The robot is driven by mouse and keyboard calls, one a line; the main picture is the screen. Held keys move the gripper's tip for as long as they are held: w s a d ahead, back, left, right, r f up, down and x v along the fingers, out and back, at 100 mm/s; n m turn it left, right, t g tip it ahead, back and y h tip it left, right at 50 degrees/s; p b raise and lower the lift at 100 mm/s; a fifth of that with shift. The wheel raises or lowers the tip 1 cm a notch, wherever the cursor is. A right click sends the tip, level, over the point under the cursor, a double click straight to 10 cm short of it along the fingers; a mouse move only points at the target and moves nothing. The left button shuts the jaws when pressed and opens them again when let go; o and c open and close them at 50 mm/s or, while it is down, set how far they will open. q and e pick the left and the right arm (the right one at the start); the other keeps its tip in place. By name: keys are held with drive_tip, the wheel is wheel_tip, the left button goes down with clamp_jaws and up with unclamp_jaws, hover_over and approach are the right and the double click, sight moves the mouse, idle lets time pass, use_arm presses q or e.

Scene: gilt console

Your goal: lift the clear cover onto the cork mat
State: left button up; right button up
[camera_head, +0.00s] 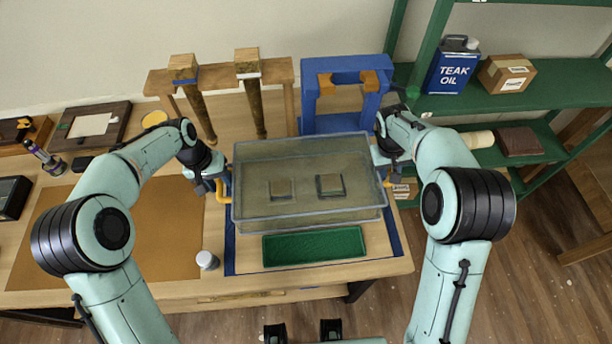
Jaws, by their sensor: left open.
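The clear cover (308,212) is a wide see-through box at the middle of the table, with a yellow handle (222,192) at its left end and another (387,183) at its right end. Two small square blocks (281,189) (330,186) show through it. The brown cork mat (150,240) lies flat to the left, partly hidden by my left arm. My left gripper (219,187) is open at the left handle. My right gripper (388,178) is at the right handle; my arm partly hides its fingers, so I cannot tell their state.
A green tray (315,246) lies in front of the cover, on a blue-edged area (395,240). A small white-topped jar (207,260) stands between mat and tray. A blue frame (345,90) and a wooden rack (220,75) stand behind. Green shelves (530,85) are at right.

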use_arm(q)
drive_tip(key=shift+f, duration=0.2)
use_arm(e)
drive_tip(key=shift+f, duration=0.2)
use_arm(q)
drive_tip(key=c, duration=0.3)
use_arm(e)
drive_tip(key=c, duration=0.3)
use_arm(q)
clamp_jaws()
use_arm(e)
clamp_jaws()
use_arm(q)
drive_tip(key=shift+r, duration=0.1)
use_arm(e)
drive_tip(key=shift+r, duration=0.1)
